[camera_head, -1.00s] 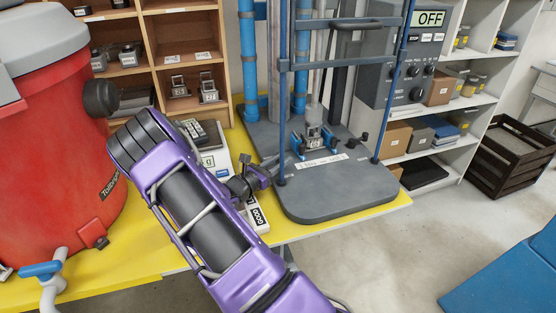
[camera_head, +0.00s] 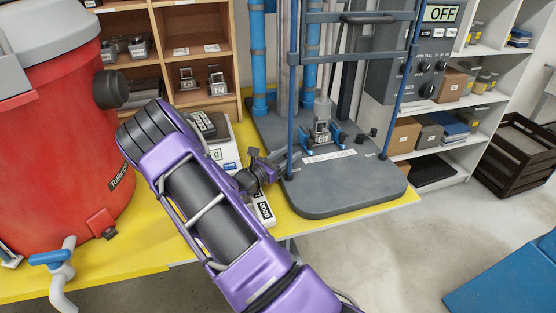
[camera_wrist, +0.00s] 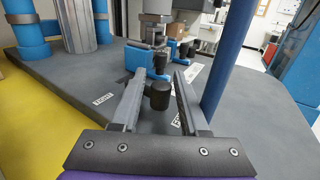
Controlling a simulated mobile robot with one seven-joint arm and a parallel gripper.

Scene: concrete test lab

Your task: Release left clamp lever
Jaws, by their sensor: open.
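The clamp (camera_head: 322,134) sits on the grey base plate of the blue-posted test frame, with a blue lever part on each side. The left blue part (camera_head: 304,142) also shows in the wrist view (camera_wrist: 138,58), with the other blue part (camera_wrist: 178,48) behind it. My gripper (camera_head: 276,162) is at the left edge of the base plate, beside the front left post. In the wrist view my gripper (camera_wrist: 157,80) is open, fingers apart. A black knob (camera_wrist: 160,96) shows between the fingers; I cannot tell whether they touch it or which lever it belongs to.
A blue post (camera_wrist: 226,62) stands close to the right of my fingers. The control box (camera_head: 425,60) reads OFF. A scale (camera_head: 222,146) and a red drum (camera_head: 55,140) stand on the yellow bench (camera_head: 120,262) to the left. The plate's front is clear.

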